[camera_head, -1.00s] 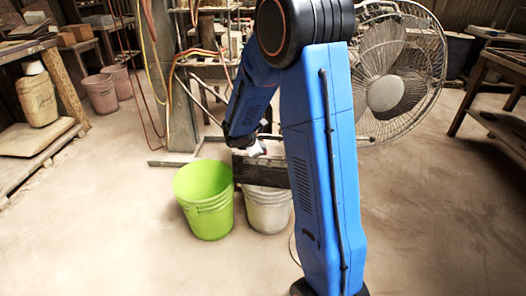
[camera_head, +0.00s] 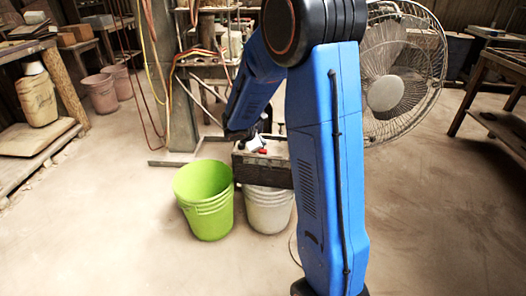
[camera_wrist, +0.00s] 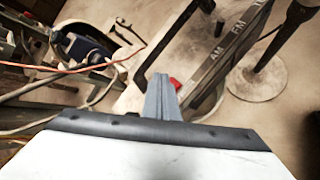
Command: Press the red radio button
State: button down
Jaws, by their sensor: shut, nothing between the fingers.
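The radio is a dark box with a pale top (camera_head: 272,161), standing above the buckets in the head view. The red radio button (camera_head: 263,151) shows as a small red spot on it. In the wrist view the radio (camera_wrist: 218,62) carries AM and FM lettering, and the red button (camera_wrist: 175,84) is just right of my fingertips, partly hidden by them. My gripper (camera_wrist: 161,84) is shut and empty, its grey fingers together. In the head view my gripper (camera_head: 256,143) is small, beside the button. I cannot tell whether the fingers touch it.
A green bucket (camera_head: 204,205) and a white bucket (camera_head: 267,212) stand below the radio. A large fan (camera_head: 405,75) stands to the right behind my arm. Hoses and cables hang at the back. The floor at right is clear.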

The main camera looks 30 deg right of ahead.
aim_at(262, 152)
jog(key=shift+r, duration=2.1)
jog(key=s+a+r+m+g+y, duration=0.15)
jog(key=s+r+m, duration=0.3)
jog(key=s, duration=0.45)
jog(key=s+a+r+m+t+y, duration=0.1)
jog(key=s+a+r+m, duration=0.3)
jog(key=s, duration=0.6)
jog(key=s+a+r+m+y, duration=0.1)
jog(key=s+a+m+y, duration=0.1)
jog(key=s+a, duration=0.4)
jog(key=s+a+m+y, duration=0.3)
jog(key=s+a+m, duration=0.2)
jog(key=s, duration=0.9)
jog(key=shift+a+r, duration=0.35)
jog(key=shift+a, duration=0.15)
